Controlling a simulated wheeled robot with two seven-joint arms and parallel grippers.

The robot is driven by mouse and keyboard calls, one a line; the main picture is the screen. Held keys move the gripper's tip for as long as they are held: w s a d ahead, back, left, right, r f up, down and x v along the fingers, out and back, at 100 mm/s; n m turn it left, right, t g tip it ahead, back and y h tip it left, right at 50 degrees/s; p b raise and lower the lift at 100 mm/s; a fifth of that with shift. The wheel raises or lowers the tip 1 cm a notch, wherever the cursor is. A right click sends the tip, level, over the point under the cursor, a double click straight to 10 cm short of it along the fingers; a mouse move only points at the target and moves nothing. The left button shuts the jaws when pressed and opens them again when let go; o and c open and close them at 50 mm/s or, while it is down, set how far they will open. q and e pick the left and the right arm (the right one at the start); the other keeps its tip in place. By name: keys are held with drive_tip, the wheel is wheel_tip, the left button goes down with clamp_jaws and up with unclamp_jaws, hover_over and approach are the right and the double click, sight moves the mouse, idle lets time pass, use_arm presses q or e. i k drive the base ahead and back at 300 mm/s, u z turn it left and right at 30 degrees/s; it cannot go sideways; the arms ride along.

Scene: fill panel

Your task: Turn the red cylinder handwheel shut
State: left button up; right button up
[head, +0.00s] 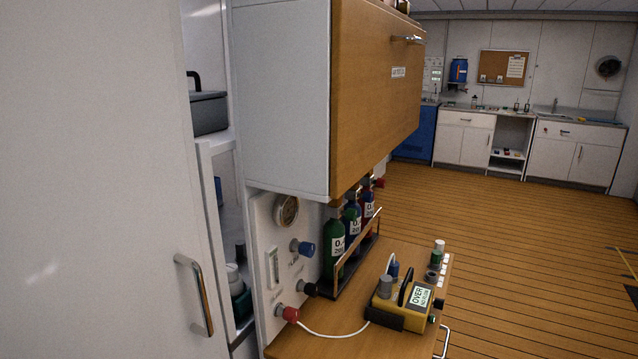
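Three small gas cylinders stand in a rack (358,246) under the wooden overhead cabinet. The green cylinder (333,250) is nearest, the blue cylinder (351,226) is in the middle and the red cylinder (368,208) is farthest. A small dark red knob (379,183) sticks out to the right near the red cylinder's top; it looks like its handwheel. How far it is turned cannot be told. The cabinet partly hides the cylinder tops. Neither of my grippers is in view.
The panel (264,270) carries a gauge (287,211), a blue knob (306,248), a black knob (309,289) and a red knob (289,314). A white hose runs to a yellow device (400,304) reading "OVER" on the counter. The overhead cabinet (378,80) overhangs the cylinders. Floor (500,240) is clear at right.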

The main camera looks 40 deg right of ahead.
sight(380, 182)
drive_tip(key=u, duration=1.8)
drive_tip(key=k, duration=2.3)
drive_tip(key=z, duration=1.25)
